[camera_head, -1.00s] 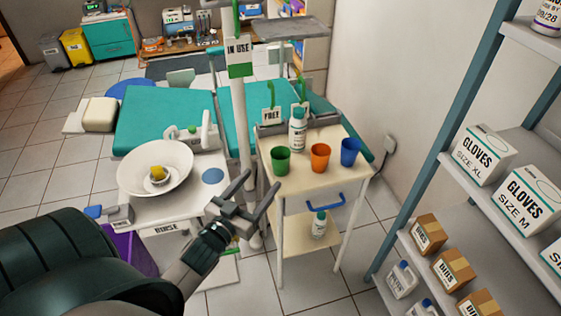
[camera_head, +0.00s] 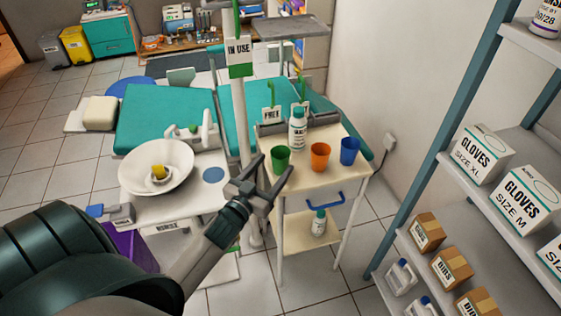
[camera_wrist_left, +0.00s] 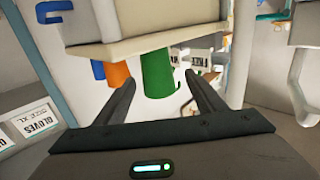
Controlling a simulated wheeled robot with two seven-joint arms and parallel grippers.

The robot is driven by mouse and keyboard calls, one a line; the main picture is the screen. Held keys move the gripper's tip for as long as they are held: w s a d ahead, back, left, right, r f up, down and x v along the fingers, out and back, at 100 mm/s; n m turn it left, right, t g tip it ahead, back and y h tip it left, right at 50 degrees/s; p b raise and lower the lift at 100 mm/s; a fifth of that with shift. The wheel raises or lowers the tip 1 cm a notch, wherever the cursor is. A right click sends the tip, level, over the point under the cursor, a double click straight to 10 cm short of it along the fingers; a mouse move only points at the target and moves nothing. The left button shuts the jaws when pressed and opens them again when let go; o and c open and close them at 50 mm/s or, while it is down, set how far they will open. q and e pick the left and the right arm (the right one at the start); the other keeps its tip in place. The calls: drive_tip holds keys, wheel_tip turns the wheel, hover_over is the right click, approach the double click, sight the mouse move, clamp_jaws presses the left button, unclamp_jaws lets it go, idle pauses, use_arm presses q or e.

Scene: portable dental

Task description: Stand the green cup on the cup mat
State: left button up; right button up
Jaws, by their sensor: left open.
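The green cup (camera_head: 280,158) stands upright at the left front corner of the small cart top, left of an orange cup (camera_head: 320,155) and a blue cup (camera_head: 349,150). The cup mat looks to be the blue disc (camera_head: 213,175) lying bare on the white rinse table, right of the basin. My left gripper (camera_head: 272,178) is open and empty, its fingers pointing toward the green cup, just short of it. In the left wrist view the green cup (camera_wrist_left: 157,74) appears between the two fingers, inverted by the camera's angle. My right gripper is not in view.
A white bottle (camera_head: 297,130) stands behind the cups on the cart (camera_head: 318,178). A pole (camera_head: 240,115) with an IN USE sign rises between the cart and rinse table. A white basin (camera_head: 140,172) is at left. Shelving stands at right.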

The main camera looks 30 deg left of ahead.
sight(276, 162)
use_arm(q)
drive_tip(key=shift+w+f+p, duration=0.15)
drive_tip(key=shift+w+p, duration=0.15)
drive_tip(key=shift+w, duration=1.85)
drive_tip(key=shift+d, duration=0.1)
drive_tip(key=c, duration=1.2)
drive_tip(key=shift+r, duration=0.6)
drive_tip(key=r, duration=0.3)
drive_tip(key=shift+d+r, duration=0.15)
drive_tip(key=shift+d, duration=0.2)
drive_tip(key=d+r, duration=0.6)
drive_tip(key=d, duration=0.5)
drive_tip(key=shift+w+r+b, duration=0.25)
drive_tip(key=shift+b, duration=0.05)
